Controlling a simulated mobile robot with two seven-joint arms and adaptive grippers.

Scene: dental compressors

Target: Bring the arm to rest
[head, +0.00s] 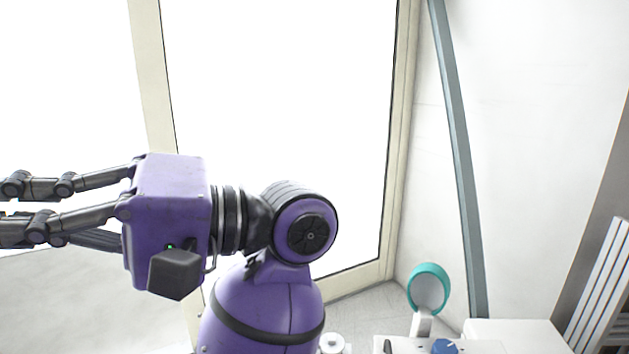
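One purple arm of mine rises from the bottom, left of the picture's middle, and I take it for my left. Its wrist is bent so that the left gripper (12,208) points to the left edge of the head view. The gripper has a purple body and dark jointed fingers, raised in front of a bright glass door. The finger ends run out of the picture, so I cannot tell whether they are apart or together. I see nothing held in the visible part. My other gripper is not in view.
A tall glass door or window (285,90) with a cream frame stands behind the arm. At lower right are a round teal-rimmed object (429,287), a white surface with a blue knob (445,346), and white slats (600,285). A grey post (458,150) runs up the wall.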

